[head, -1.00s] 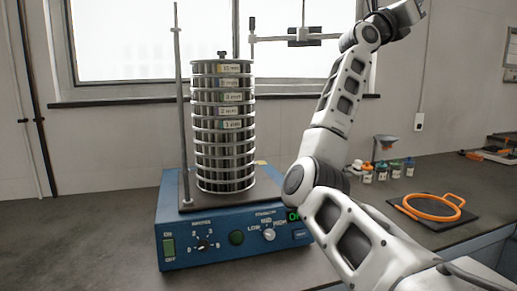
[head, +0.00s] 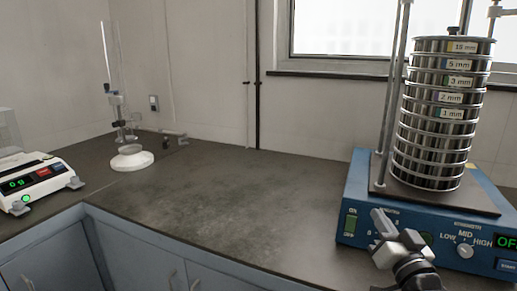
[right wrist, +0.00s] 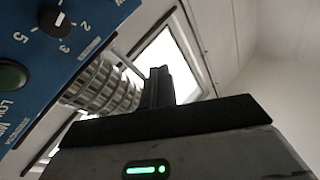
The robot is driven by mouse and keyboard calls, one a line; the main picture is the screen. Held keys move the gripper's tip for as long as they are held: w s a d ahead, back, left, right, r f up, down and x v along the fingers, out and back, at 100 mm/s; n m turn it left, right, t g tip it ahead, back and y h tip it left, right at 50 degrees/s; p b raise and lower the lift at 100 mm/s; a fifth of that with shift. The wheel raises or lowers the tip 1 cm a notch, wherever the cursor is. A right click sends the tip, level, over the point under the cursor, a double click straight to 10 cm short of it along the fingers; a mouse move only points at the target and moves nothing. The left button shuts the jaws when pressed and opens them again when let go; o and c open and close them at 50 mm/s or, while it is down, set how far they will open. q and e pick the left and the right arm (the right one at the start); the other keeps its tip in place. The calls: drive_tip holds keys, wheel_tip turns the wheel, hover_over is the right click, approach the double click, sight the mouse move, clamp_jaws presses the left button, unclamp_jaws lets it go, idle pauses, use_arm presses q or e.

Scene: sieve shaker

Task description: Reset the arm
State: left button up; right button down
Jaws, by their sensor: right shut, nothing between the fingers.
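The sieve shaker is a blue box (head: 420,243) with dials, at the right of the head view. A stack of several metal sieves (head: 436,130) with size labels stands upright on it between rods. Its green display (head: 507,242) is cut by the picture edge. My right gripper (head: 379,216) is low in front of the shaker's panel, shut and empty, and covers part of that panel. In the right wrist view, its dark fingers (right wrist: 158,88) are together, with the blue panel (right wrist: 60,50) and tilted sieves (right wrist: 105,88) beyond. My left gripper is out of view.
A white balance (head: 38,184) with a green readout stands at the left. A stand with glassware on a white round base (head: 131,159) is at the back left. The middle of the dark counter (head: 220,200) is clear. A window (head: 340,28) is behind.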

drive_tip(key=s+a+f+n+g, duration=0.1)
drive_tip(key=s+a+f+g, duration=0.2)
drive_tip(key=s+f, duration=0.5)
drive_tip(key=s+a+f+n+g+y, duration=0.1)
drive_tip(key=s+a+f+n+g, duration=0.1)
drive_tip(key=s+a+f, duration=0.4)
drive_tip(key=s+a+f+n+g+y, duration=0.1)
drive_tip(key=s+a+f+g, duration=0.4)
drive_tip(key=s+f, duration=0.5)
drive_tip(key=shift+s+a+n, duration=0.25)
drive_tip(key=shift+s+n, duration=0.2)
drive_tip(key=shift+n, duration=0.15)
